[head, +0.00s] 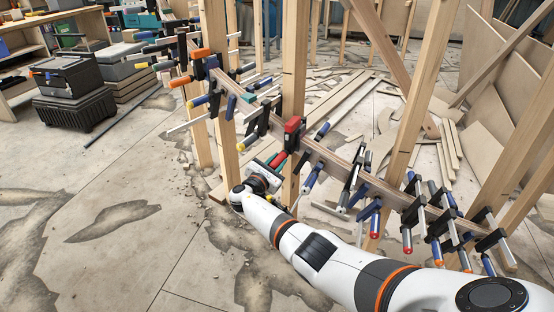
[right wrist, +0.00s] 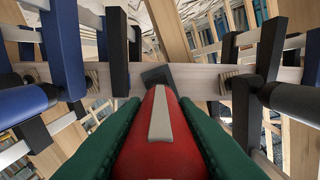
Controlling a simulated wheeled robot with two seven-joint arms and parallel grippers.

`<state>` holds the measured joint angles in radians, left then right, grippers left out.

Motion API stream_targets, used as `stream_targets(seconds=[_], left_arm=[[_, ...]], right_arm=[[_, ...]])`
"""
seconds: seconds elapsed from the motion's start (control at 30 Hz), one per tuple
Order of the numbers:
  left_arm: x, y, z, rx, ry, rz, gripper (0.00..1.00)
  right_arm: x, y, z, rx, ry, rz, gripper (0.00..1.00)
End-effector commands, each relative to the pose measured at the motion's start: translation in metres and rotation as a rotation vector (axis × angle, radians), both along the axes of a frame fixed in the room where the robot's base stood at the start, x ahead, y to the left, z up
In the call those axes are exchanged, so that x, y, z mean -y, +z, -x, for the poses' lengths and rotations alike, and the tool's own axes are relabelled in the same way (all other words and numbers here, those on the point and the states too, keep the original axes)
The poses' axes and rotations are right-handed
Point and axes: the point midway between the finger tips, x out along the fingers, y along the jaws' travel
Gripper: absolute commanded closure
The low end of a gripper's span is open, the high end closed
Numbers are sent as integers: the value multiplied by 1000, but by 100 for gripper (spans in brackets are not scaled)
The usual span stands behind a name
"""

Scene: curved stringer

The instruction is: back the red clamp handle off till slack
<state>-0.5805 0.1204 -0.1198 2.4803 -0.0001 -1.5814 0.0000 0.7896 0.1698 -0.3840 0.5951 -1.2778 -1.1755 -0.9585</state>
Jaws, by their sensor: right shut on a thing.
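The red clamp handle (head: 278,160) hangs from the clamp with the red head (head: 293,125), about midway along the curved wooden stringer (head: 325,154). In the right wrist view the handle (right wrist: 138,146) is large and red with a pale stripe, pointing toward the stringer. My right gripper (head: 271,163) is shut on the handle, its green fingers (right wrist: 153,112) along both sides of it. The clamp's screw and pad are mostly hidden behind the handle, so I cannot tell how tight it is. My left gripper is out of view.
Several blue-handled clamps (head: 366,212) line the stringer to the right, and orange- and yellow-handled ones to the left (head: 181,81). Wooden posts (head: 293,75) stand close behind. Black cases (head: 75,107) are at the left.

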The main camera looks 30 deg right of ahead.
Motion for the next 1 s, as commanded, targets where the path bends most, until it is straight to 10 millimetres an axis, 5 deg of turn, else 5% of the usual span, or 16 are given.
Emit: stream_targets(seconds=[0.3, 0.87, 0.9, 1.0], left_arm=[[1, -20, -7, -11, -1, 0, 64], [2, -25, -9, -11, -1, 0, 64], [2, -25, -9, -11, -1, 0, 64], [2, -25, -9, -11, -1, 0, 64]], right_arm=[[0, -2, 1, -114, 0, 54, 97], [0, -3, 1, -137, -1, 65, 97], [0, -3, 1, -135, -1, 65, 68], [0, -2, 1, -135, -1, 66, 52]])
